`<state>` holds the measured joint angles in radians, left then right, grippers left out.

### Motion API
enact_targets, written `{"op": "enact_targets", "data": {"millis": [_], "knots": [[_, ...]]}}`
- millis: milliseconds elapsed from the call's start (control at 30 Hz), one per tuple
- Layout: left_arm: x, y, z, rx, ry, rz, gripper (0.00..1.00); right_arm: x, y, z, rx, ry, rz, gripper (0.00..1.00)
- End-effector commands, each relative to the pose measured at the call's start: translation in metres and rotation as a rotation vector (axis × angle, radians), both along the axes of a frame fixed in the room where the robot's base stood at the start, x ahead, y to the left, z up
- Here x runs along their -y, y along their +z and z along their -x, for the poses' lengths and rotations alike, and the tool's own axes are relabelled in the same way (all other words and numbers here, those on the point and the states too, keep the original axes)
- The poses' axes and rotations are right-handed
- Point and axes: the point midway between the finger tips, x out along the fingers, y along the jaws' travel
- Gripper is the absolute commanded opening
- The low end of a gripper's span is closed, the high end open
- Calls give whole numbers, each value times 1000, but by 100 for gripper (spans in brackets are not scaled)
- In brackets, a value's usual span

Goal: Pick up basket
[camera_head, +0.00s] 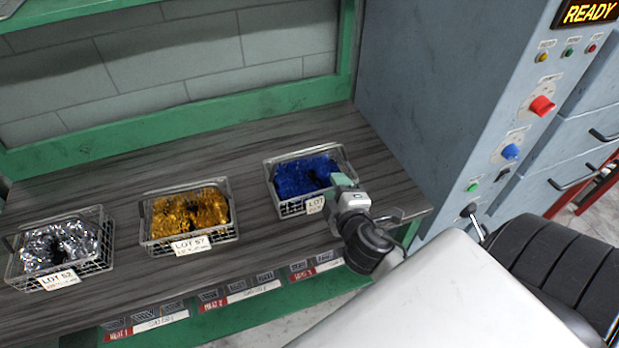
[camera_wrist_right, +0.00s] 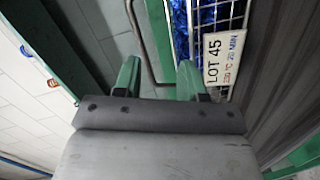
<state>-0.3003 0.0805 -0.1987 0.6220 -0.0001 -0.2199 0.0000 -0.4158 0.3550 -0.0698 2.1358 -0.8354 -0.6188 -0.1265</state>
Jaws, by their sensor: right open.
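Three wire baskets stand in a row on a dark wood-grain shelf. The right one, a basket of blue coils (camera_head: 303,176), has a tag reading LOT 45 in the wrist view (camera_wrist_right: 224,58). The middle basket holds gold coils (camera_head: 188,212), tagged LOT 57. The left basket holds silver coils (camera_head: 62,247), tagged LOT 52. My right gripper (camera_head: 343,182) is at the front right corner of the blue basket, partly covering it. In the wrist view its green fingers (camera_wrist_right: 158,75) are apart, with a thin wire bar between them, seemingly the basket's handle. My left gripper is not in view.
The shelf (camera_head: 110,180) has a green frame (camera_head: 180,123) behind and labelled strips (camera_head: 240,292) along its front edge. A grey machine (camera_head: 430,90) with knobs and a READY display (camera_head: 588,12) stands close at the right. Bare shelf lies between the baskets.

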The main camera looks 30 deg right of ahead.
Motion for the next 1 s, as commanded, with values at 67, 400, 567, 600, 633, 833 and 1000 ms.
{"op": "enact_targets", "data": {"millis": [67,400,567,600,633,833,1000], "knots": [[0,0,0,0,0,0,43,0,9,-12,47,83,139,41],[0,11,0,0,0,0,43,-2,21,-54,98,210,330,41],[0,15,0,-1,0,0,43,1,20,-75,97,208,328,41],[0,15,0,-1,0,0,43,1,19,-78,96,208,326,41],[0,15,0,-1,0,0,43,1,18,-79,95,208,326,41],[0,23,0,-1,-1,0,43,5,20,-100,96,205,325,41],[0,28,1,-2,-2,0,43,8,18,-124,96,206,324,41]]}}
